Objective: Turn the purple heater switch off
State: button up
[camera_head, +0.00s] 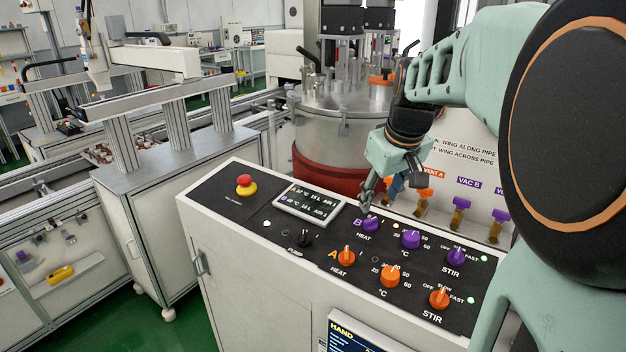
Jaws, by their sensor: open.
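The purple heater switch (371,224), marked B and HEAT, is a small knob on the black top of the control console (250,286). My gripper (376,198) hangs just above and behind it, fingers pointing down toward the panel. The gripper is open, with nothing seen between its fingers. One fingertip looks very close to the switch's top; I cannot tell whether they touch. The switch's exact pointer direction is too small to read. A display (309,203) left of the switch shows two lines of readings, for A and B.
Close by are a purple temperature knob (411,239), an orange heater switch (346,255), an orange temperature knob (390,275), two stir knobs (439,297) and a red emergency button (246,185). Purple and orange valve handles (463,205) stand behind. My arm covers the right side.

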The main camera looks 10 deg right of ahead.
aim_at(371, 220)
jog(key=x, duration=0.9)
jog(key=shift+p, duration=0.35)
jog(key=shift+c, duration=0.5)
jog(key=c, duration=1.1)
